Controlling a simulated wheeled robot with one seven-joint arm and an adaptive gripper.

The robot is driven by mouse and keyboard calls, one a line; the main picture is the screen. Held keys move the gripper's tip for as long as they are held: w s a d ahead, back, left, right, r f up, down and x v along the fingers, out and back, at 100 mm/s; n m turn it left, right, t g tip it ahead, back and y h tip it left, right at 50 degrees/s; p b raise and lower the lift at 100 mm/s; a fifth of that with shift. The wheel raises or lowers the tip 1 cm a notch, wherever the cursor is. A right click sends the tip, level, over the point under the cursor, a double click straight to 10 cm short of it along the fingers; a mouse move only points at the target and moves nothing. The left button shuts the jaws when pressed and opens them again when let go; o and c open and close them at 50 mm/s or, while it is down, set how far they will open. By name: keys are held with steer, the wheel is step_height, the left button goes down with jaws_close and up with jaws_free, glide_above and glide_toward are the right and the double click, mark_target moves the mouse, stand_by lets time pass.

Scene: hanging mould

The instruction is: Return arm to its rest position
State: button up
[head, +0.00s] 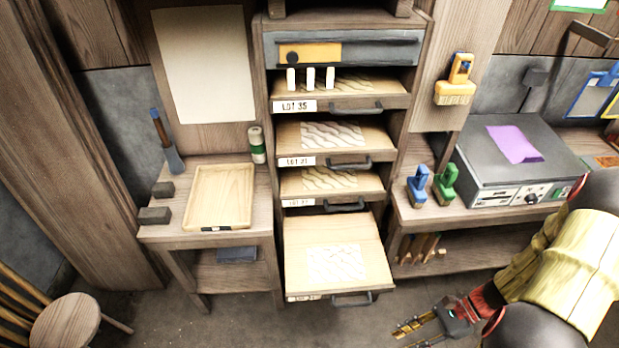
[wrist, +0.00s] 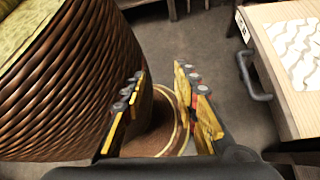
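My gripper (head: 406,338) is low at the bottom right of the head view, to the right of the pulled-out bottom drawer (head: 300,240). In the wrist view my gripper (wrist: 160,98) has its two yellow-and-black fingers apart with nothing between them. My arm, in a pale yellow sleeve, comes in from the right edge of the head view.
The open drawer's handle (wrist: 252,80) shows at the right of the wrist view. In the head view, a bench (head: 440,213) with a grey box (head: 490,180) stands right of the cabinet; a stool (head: 65,322) stands lower left.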

steer(key=w+r+n+t+h, duration=0.1)
steer(key=w+r+n+h, duration=0.1)
steer(key=r+n+h, duration=0.6)
steer(key=w+r+n+h, duration=0.2)
steer(key=r+n, duration=0.3)
steer(key=r, duration=0.7)
steer(key=a+r+n+t, duration=0.3)
steer(key=a+r, duration=0.1)
steer(key=r, duration=0.4)
steer(key=a+r+n+t, duration=0.3)
steer(key=a+r, duration=0.2)
steer(key=r, duration=0.3)
steer(key=shift+a+r+h, duration=0.25)
steer(key=shift+r+h, duration=0.1)
steer(key=shift+h, duration=0.05)
